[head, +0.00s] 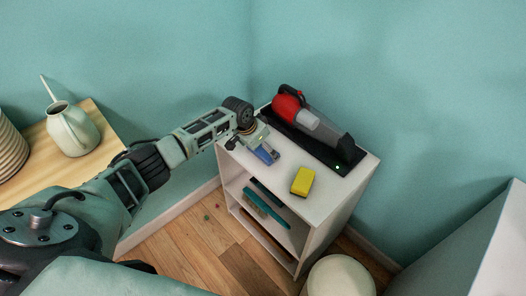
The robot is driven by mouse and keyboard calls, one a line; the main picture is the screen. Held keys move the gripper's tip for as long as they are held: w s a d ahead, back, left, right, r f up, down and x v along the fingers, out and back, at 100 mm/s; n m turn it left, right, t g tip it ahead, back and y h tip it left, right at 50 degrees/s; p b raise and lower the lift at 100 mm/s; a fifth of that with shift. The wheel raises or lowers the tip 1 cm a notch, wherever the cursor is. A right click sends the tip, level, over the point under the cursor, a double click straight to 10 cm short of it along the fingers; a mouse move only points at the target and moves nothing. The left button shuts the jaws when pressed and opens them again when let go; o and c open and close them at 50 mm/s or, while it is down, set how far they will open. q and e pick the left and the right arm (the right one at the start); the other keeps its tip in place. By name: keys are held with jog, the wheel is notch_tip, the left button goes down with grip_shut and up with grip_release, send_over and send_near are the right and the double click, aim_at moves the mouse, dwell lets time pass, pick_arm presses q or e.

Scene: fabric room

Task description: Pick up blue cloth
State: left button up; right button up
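A small blue piece (266,154), which looks like the folded blue cloth, lies on the white shelf unit's top near its left edge. My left gripper (258,144) reaches in from the left, its tip right at the cloth and partly covering it. I cannot tell whether its fingers are open or closed on the cloth, or whether they touch it. My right gripper is not in view.
On the white shelf unit (345,180) are a yellow sponge (302,181) and a red handheld vacuum (287,107) on a black base. Teal items (266,208) lie on a lower shelf. A watering can (73,131) stands on a wooden surface at left. A round pale object (341,278) stands in front.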

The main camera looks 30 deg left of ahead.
pick_arm(q)
jog(key=c, duration=0.7)
jog(key=shift+o, duration=0.2)
